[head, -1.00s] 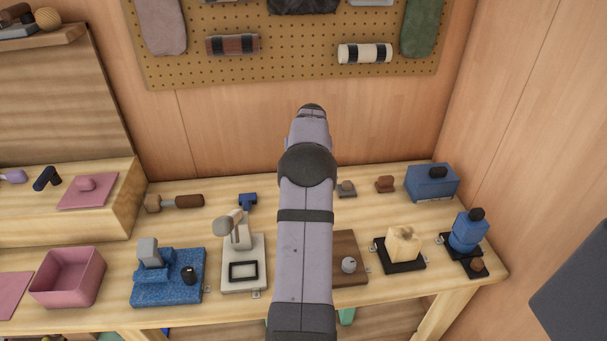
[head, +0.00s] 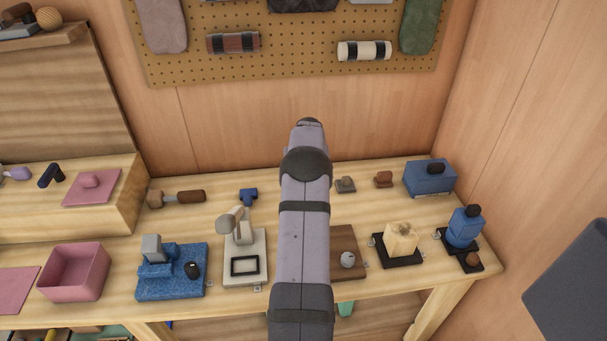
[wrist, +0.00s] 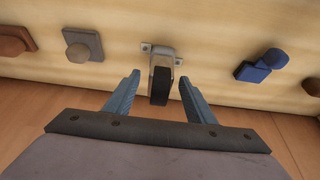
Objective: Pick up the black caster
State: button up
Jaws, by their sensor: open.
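In the wrist view, the black caster (wrist: 161,82) shows as a dark wheel in a light grey bracket with small mounting tabs, by the wood surface. My gripper (wrist: 159,78) is open, one blue-grey finger on each side of the caster. Gaps show between the wheel and both fingers, and the caster is not gripped. How far the fingertips are from it in depth is hard to tell. In the head view, my arm hides both the caster and my gripper.
A grey block with a knob (wrist: 83,44) and a brown piece (wrist: 14,40) lie left of the caster in the wrist view; a blue fitting (wrist: 262,66) lies right. In the head view, several fixtures line the bench front, including a blue textured base (head: 172,284).

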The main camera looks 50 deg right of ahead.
jog(key=shift+x, duration=1.2)
jog(key=shift+c, duration=0.3)
jog(key=c, duration=1)
grip_shut()
jog(key=shift+r, duration=0.1)
